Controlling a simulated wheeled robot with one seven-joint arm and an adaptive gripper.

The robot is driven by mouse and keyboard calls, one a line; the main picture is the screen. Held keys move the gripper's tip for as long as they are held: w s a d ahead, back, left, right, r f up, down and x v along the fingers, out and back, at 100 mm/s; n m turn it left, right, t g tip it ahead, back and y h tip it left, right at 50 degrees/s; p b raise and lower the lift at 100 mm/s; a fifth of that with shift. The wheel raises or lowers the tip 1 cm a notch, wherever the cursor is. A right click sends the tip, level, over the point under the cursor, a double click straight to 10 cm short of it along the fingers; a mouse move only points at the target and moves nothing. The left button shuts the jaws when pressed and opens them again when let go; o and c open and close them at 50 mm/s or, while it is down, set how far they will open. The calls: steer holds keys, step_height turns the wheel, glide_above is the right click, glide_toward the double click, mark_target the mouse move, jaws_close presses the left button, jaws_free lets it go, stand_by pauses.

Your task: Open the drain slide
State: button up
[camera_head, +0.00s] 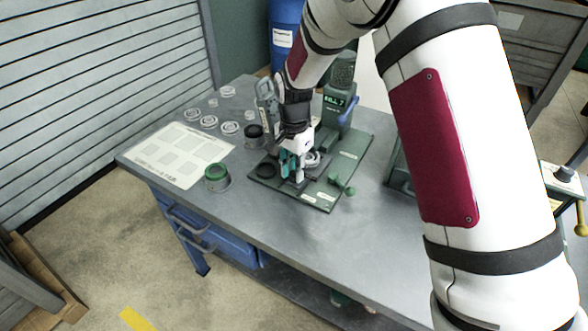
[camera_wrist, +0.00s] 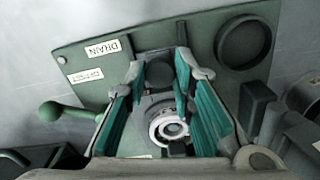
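My gripper (camera_head: 293,167) points down over the green base plate (camera_head: 325,203) of the grinder. In the wrist view its teal-padded fingers (camera_wrist: 161,66) are spread apart. The DRAIN label (camera_wrist: 108,48) lies on the plate, left of the fingertips. A small dark block (camera_wrist: 158,72), which may be the drain slide, shows between the fingertips. I cannot tell whether either finger touches it. A pale ring-shaped part (camera_wrist: 170,127) is visible between the fingers, closer to the palm. My fingers hide much of the slide area in the head view.
A green ball-ended lever (camera_head: 342,183) sticks out at the plate's right. A dark round cup (camera_wrist: 243,42) sits on the plate. A green-rimmed cup (camera_head: 216,177), a white sheet (camera_head: 180,155) and several clear rings are on the bench's left. The front bench strip is clear.

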mark_target(288, 191)
jaws_close()
steer(key=s+a, duration=0.1)
steer(key=s+p, duration=0.1)
steer(key=shift+s+a+r, duration=0.1)
steer(key=shift+s+a, duration=0.25)
steer(key=shift+a, duration=0.05)
steer(key=shift+w, duration=0.1)
steer(key=o, duration=0.9)
jaws_free()
step_height(288, 191, up, 12)
steer(key=shift+f, duration=0.1)
steer(key=shift+d, duration=0.1)
